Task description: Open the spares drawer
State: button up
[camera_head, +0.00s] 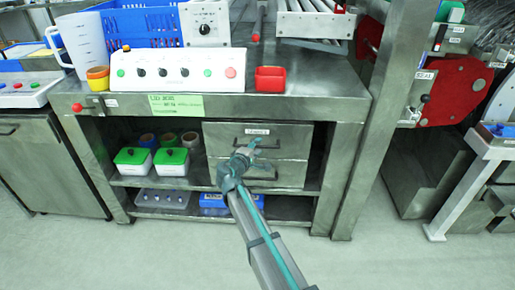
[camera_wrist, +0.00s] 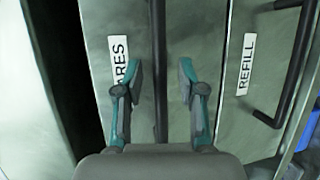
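The spares drawer (camera_head: 290,143) is the upper of two grey metal drawers under the bench, and its front looks shut. Its white label (camera_head: 257,131) shows at the top; in the wrist view the label (camera_wrist: 119,60) is partly hidden by a finger. The drawer's dark bar handle (camera_wrist: 158,45) runs upright in the wrist view, between my fingers. My gripper (camera_wrist: 160,80) is open, with one teal fingertip on each side of the handle and a visible gap to both. In the head view my gripper (camera_head: 250,146) is in front of this drawer and partly covers its handle.
The lower drawer, labelled REFILL (camera_wrist: 246,64), has its own dark handle (camera_wrist: 291,85). Green-lidded containers (camera_head: 172,161) stand on the shelf to the left. A blue bin (camera_head: 215,200) is below the drawers. A bench leg (camera_head: 345,190) stands to the right.

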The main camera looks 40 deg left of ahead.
jog(key=shift+w, duration=0.35)
jog(key=shift+c, duration=0.2)
grip_shut()
jog(key=shift+f, duration=0.1)
